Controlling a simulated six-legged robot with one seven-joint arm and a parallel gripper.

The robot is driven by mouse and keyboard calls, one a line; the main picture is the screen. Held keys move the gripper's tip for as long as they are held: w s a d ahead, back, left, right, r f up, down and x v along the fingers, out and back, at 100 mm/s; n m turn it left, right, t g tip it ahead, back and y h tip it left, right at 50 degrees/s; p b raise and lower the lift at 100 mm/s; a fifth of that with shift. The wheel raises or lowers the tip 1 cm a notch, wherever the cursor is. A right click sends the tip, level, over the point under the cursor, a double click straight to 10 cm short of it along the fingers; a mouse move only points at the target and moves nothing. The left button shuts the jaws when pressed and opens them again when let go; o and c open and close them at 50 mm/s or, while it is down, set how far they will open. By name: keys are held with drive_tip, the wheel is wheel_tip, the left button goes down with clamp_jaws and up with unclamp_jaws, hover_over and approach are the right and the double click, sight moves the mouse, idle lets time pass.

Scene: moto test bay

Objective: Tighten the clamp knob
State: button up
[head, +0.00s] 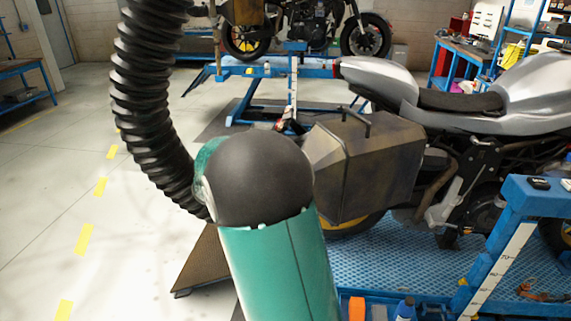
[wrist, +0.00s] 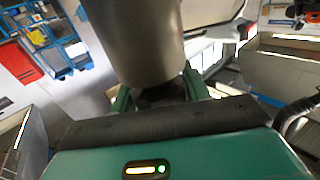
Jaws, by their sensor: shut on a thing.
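In the wrist view my gripper (wrist: 158,96) has its two green fingers on either side of a dark piece (wrist: 160,94), which looks like the clamp knob. The gripper is shut on it. The knob's shape is mostly hidden by the fingers, the dark gripper body and a grey metal cylinder (wrist: 134,40) close in front. In the head view my green and black arm covers the middle, and neither my gripper nor the knob can be seen there.
A silver motorcycle (head: 510,95) with a dark side case (head: 372,160) stands on a blue lift platform (head: 405,262). A blue post with a scale (head: 497,255) is at the right. Another motorcycle (head: 315,25) is behind. The floor (head: 60,185) at left is clear.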

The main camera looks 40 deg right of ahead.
drive_tip(key=shift+s+f+m+g+y, duration=0.1)
drive_tip(key=shift+m+g+y, duration=0.3)
drive_tip(key=shift+m+g, duration=0.5)
drive_tip(key=shift+s+f+m+g+y, duration=0.1)
drive_tip(key=shift+m+g+y, duration=0.35)
drive_tip(key=shift+g, duration=0.85)
drive_tip(key=shift+r, duration=0.1)
drive_tip(key=o, duration=1)
drive_tip(key=v, duration=1.4)
drive_tip(key=shift+d+r, duration=0.1)
